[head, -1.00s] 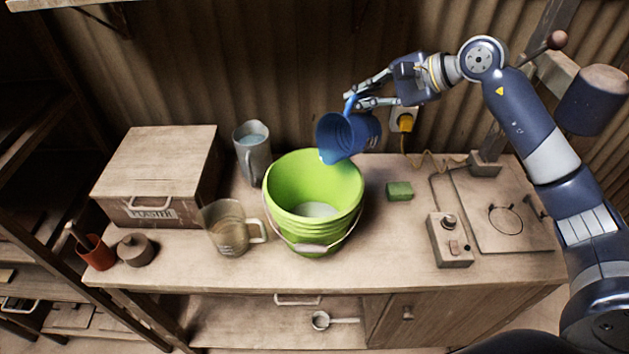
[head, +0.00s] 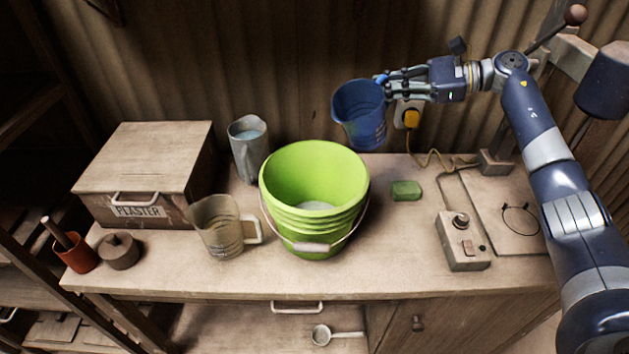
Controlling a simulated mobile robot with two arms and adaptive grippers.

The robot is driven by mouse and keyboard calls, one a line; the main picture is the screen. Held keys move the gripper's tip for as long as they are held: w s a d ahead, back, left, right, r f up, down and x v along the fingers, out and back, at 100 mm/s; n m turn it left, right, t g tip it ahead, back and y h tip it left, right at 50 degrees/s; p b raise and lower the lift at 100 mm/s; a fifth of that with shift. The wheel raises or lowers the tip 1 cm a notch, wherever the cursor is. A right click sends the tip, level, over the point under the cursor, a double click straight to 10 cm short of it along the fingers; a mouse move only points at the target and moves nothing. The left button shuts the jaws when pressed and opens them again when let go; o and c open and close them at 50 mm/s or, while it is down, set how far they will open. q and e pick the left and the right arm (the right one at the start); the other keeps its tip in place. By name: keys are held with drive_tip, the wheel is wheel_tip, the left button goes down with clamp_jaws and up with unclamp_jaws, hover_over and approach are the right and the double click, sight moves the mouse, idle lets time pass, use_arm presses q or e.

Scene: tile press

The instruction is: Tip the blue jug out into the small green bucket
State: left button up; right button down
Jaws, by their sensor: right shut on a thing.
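The blue jug (head: 360,113) is held above and behind the right rear rim of the green bucket, close to upright, its mouth facing up toward me. My right gripper (head: 385,88) is shut on the jug at its right side, where the handle is. The green bucket (head: 310,182) stands on the bench, with pale liquid at its bottom. I see no stream falling from the jug, and I cannot make out any contents in it. My left gripper is not in view.
A grey metal jug (head: 247,160) with pale liquid and a clear measuring jug (head: 220,236) stand left of the bucket. The plaster box (head: 150,165) is farther left. A green block (head: 406,191), a control box (head: 463,241) and a press plate (head: 500,230) are to the right.

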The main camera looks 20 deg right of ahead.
drive_tip(key=shift+w+d+f+y+b, duration=0.2)
drive_tip(key=shift+d+f+y+b, duration=0.1)
drive_tip(key=shift+d, duration=0.05)
wheel_tip(320, 180, down, 6)
drive_tip(key=w+d+m+y+b, duration=0.1)
drive_tip(key=d+m+y+b, duration=0.15)
drive_tip(key=b, duration=0.55)
drive_tip(key=shift+m+t, duration=0.3)
drive_tip(key=shift+m, duration=0.15)
wheel_tip(320, 180, up, 5)
drive_tip(key=shift+f+p, duration=0.1)
drive_tip(key=shift+p, duration=0.5)
